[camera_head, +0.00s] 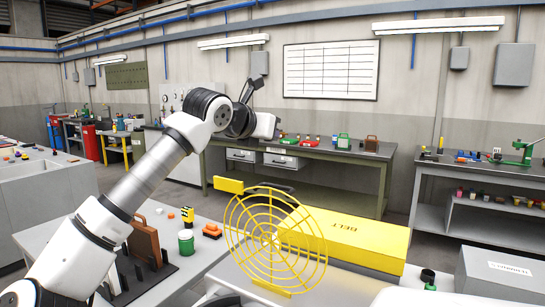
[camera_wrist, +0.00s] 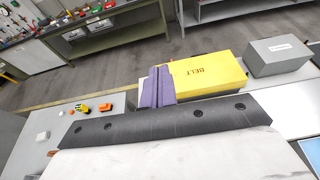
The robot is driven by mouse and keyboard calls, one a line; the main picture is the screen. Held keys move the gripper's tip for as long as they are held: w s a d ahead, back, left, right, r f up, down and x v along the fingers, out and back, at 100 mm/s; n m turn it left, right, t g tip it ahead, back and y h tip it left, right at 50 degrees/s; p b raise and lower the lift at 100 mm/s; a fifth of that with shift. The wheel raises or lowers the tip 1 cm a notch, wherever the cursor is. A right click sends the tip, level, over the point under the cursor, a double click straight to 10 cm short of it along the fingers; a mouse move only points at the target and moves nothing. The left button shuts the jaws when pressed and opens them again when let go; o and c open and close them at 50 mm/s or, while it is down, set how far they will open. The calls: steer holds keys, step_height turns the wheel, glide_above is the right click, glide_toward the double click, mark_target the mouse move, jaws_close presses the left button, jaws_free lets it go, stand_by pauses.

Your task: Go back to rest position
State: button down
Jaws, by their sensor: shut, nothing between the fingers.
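My arm rises from the lower left in the head view, bends at a dark joint, and ends in my gripper (camera_head: 250,88), raised in front of the back workbench. The gripper looks small and dark there, shut and empty, and touches nothing. No object of the task is named beyond the arm itself.
A yellow round wire guard (camera_head: 275,240) stands before a yellow BELT box (camera_head: 345,240), also in the wrist view (camera_wrist: 207,74). A grey box (camera_head: 497,275) stands right. Open floor lies before the green bench (camera_head: 330,150).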

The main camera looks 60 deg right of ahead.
steer(key=shift+w+r, duration=0.1)
steer(key=shift+r, duration=0.3)
steer(key=shift+a, duration=0.1)
